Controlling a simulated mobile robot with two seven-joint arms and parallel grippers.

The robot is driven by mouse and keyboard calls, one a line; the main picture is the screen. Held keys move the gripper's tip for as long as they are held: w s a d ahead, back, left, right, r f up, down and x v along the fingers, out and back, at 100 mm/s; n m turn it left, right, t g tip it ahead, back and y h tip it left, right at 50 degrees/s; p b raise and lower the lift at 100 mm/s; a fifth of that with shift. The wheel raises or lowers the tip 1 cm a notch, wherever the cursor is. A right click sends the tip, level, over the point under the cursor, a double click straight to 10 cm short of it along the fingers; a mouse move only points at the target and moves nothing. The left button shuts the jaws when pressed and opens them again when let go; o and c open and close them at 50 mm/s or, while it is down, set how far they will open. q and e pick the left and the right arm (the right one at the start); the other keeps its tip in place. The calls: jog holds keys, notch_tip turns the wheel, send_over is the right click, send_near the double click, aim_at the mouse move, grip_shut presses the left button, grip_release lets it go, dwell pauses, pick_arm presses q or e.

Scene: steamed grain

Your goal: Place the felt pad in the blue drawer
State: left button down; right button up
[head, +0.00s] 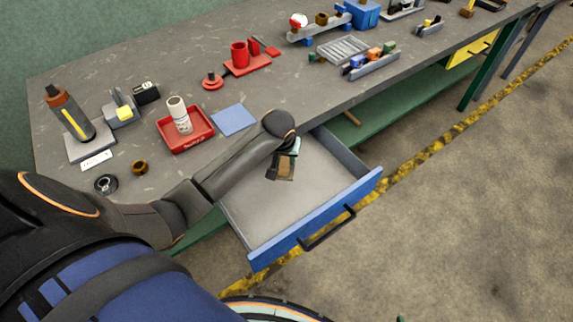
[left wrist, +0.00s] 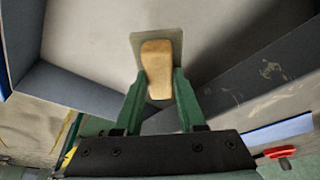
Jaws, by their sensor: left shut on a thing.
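The felt pad (head: 280,168), a flat grey piece with a tan wooden grip, is in my left gripper (head: 289,150). In the left wrist view, the green fingers (left wrist: 160,82) are shut on the tan grip of the pad (left wrist: 157,67). The blue drawer (head: 318,222) is pulled out from under the table, and its light grey floor looks empty. The pad is over the back part of the open drawer. I cannot tell exactly how high above the floor it is. My right gripper is not in view.
The grey workbench (head: 330,85) lies behind the drawer. A red tray (head: 190,141) with a white bottle (head: 178,114) and a flat blue square (head: 233,120) are near my left arm. A black handle (head: 328,229) sticks out from the drawer front.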

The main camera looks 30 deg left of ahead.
aim_at(284, 164)
pick_arm(q)
jog(key=w+f, duration=0.1)
jog(key=w+a+f, duration=0.1)
jog(key=f, duration=0.1)
jog(key=shift+w+f+b, duration=0.2)
jog(key=shift+w+b, duration=0.1)
jog(key=shift+b, duration=0.05)
jog(key=shift+d+f, duration=0.1)
jog(key=shift+f, duration=1.3)
jog(key=shift+f, duration=0.15)
jog(key=c, duration=0.5)
grip_release()
jog(key=p+v, duration=0.2)
jog(key=v, duration=1)
